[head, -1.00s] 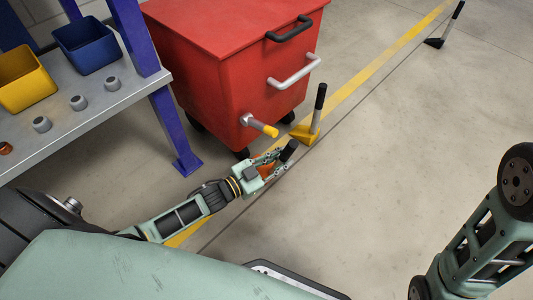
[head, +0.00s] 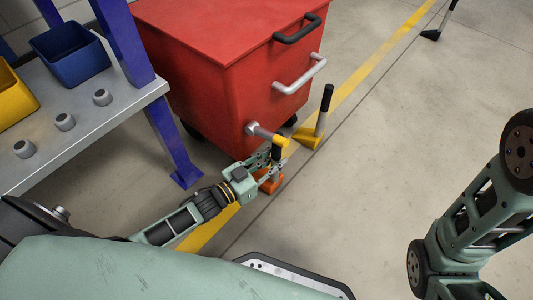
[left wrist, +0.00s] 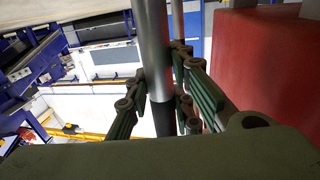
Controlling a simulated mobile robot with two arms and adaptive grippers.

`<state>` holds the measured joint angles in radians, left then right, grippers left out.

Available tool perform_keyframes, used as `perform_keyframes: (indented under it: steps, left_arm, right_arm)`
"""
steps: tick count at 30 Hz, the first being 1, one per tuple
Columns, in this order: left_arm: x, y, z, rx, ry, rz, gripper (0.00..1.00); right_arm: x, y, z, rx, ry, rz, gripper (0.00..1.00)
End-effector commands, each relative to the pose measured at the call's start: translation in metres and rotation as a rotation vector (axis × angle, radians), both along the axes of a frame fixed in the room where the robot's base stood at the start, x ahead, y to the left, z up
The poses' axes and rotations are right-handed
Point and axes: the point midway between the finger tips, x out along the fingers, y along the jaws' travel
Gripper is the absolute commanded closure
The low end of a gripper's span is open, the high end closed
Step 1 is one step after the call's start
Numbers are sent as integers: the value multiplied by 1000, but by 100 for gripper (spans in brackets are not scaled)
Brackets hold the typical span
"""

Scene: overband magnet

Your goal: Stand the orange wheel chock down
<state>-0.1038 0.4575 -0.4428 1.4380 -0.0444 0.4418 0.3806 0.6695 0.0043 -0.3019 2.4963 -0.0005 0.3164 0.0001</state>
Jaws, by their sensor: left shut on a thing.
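The orange wheel chock (head: 271,185) is at the yellow floor line, by the near corner of the red cart. Its dark handle (head: 277,150) rises nearly upright from it. My left gripper (head: 273,169) is shut around the handle, above the orange body. In the left wrist view the handle's grey stem and black part (left wrist: 158,80) run between the fingers. I cannot tell whether the chock's base touches the floor. My right arm shows at the right of the head view, but its gripper is out of the frame.
Another black-handled chock (head: 432,33) is far off. A workbench (head: 95,128) is at left. Floor at right is clear.

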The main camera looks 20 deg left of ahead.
Motion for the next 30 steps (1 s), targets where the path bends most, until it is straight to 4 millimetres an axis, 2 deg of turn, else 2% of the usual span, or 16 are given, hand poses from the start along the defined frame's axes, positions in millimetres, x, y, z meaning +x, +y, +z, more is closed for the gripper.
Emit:
perform_keyframes:
  steps: [2,4,12,20,21,27,30]
  left_arm:
    - [-1,-3,3,-27,2,-2,100]
    - [-2,-2,-3,-23,1,-3,100]
    - [-3,-1,-2,-21,0,-4,100]
    - [-3,-1,-6,-21,1,-4,100]
    - [-4,-1,-8,-18,6,-3,77]
    - [-4,-1,-8,-18,6,-3,60]
    - [-4,-1,-8,-18,6,-3,60]
  right_arm:
    - [-1,0,0,-1,-1,0,60]
    - [0,0,-6,0,2,0,60]
    - [-10,-1,-3,1,-27,-2,60]
    - [-11,-1,-5,2,-27,-2,60]
    - [-10,-1,-4,2,-26,-2,60]
    - [-8,-1,-5,1,-21,-1,60]
    - [-8,-1,-4,1,-20,-2,60]
